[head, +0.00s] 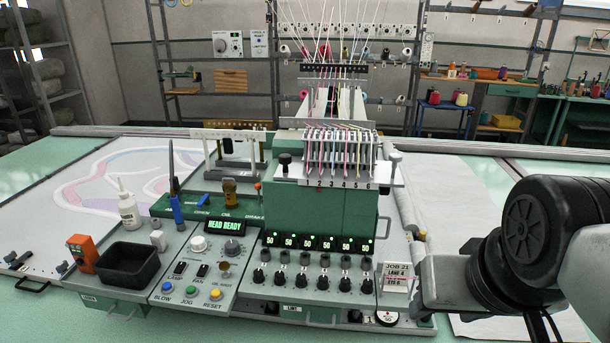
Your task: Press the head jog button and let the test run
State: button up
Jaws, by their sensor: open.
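The green head jog button (190,290), labelled JOG, is on the sloped panel at the front left of the machine. It sits between the blue BLOW button (167,286) and the yellow RESET button (216,293). The display (226,225) above reads HEAD READY. The tufting head (330,160) has several numbered coloured yarn lines running into it. My gripper (418,280) is at the right of the panel, beside the JOB 21 card and well away from the jog button. It is open and looks empty; its fingers show only partly.
A black bin (128,262), a white bottle (128,205) and an orange box (82,250) stand left of the buttons. Several black knobs (303,279) line the panel. The job card (397,270) stands near my gripper. White cloth (465,185) lies to the right.

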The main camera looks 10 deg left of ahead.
aim_at(191, 290)
jog(key=k+j+u, duration=0.1)
jog(key=j+u, duration=0.55)
jog(key=k+j+u, duration=0.1)
jog(key=j+u, duration=0.25)
jog(key=l, duration=0.1)
